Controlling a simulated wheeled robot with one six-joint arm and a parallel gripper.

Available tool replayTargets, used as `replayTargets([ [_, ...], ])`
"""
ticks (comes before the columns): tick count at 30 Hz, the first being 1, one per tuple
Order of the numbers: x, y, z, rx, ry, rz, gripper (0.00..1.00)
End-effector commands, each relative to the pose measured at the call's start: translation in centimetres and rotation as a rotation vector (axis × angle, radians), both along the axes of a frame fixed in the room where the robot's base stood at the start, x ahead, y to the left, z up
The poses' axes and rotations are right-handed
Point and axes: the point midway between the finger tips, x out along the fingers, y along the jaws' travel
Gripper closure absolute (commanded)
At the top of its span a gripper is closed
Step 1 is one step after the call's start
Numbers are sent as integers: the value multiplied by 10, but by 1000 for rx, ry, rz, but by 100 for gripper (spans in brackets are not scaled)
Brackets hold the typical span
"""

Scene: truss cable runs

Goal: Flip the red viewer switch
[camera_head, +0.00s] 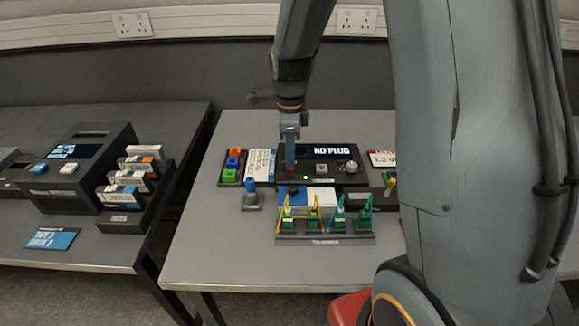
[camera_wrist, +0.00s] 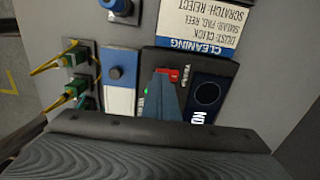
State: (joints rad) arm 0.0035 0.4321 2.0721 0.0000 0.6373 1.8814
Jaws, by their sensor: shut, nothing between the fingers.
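The red viewer switch (camera_wrist: 168,75) sits on the black viewer box, with a green light near it in the wrist view. My gripper (camera_wrist: 165,85) is shut, its fingertips at or very close to the switch; I cannot tell whether they touch. In the head view my gripper (camera_head: 289,168) points down over the left part of the viewer box (camera_head: 322,178), whose screen reads "NO PLUG". There the fingers largely cover the switch.
A rack of green connectors with yellow and teal cables (camera_head: 325,238) stands in front of the box. A blue-topped post (camera_head: 251,192), colored blocks (camera_head: 232,164) and a cleaning card (camera_head: 260,164) are left. The front-left tabletop is clear.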

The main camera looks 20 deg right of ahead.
Motion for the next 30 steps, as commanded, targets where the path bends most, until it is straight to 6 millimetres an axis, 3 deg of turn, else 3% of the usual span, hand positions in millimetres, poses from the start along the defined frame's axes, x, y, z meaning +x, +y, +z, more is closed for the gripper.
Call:
replayTargets([
  [30,0,0,-8,0,0,0,100],
])
